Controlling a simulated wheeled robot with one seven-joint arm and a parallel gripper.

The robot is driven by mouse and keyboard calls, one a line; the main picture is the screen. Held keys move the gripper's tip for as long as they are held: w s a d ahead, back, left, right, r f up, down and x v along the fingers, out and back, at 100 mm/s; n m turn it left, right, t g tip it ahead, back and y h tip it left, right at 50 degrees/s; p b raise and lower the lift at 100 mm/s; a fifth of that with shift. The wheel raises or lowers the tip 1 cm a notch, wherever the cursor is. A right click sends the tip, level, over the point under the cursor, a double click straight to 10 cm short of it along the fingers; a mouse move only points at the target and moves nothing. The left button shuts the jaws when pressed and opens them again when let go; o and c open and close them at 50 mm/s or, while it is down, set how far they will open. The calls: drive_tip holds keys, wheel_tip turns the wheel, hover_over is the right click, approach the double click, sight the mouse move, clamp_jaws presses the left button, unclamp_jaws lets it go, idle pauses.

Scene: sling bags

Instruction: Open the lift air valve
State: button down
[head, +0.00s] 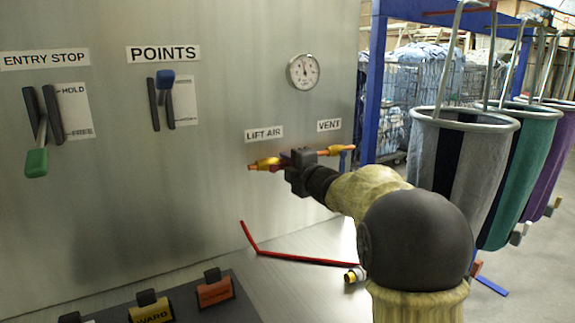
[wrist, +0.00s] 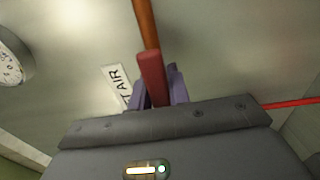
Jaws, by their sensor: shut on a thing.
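The lift air valve (head: 266,163) is a yellow body on an orange pipe, under the "LIFT AIR" label (head: 264,133) on the metal panel. My gripper (head: 288,158) is at the valve's right side and hides its lever in the head view. In the wrist view, the red lever (wrist: 152,72) stands between the purple fingers of my gripper (wrist: 158,92), which are shut on it. The orange pipe (wrist: 146,22) runs up past the lever. How far the lever is turned cannot be told.
The vent valve (head: 346,158), with a blue lever, is close on the right under its "VENT" label (head: 329,125). A round gauge (head: 303,71) is above. A bent red rod (head: 300,259) lies below. Sling bags (head: 452,165) hang at the right.

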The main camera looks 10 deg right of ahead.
drive_tip(key=shift+a, duration=0.1)
drive_tip(key=c, duration=1.3)
unclamp_jaws()
drive_tip(key=b+v, duration=0.1)
drive_tip(key=v, duration=1.6)
drive_tip(key=shift+s, duration=0.2)
drive_tip(key=shift+f, duration=0.1)
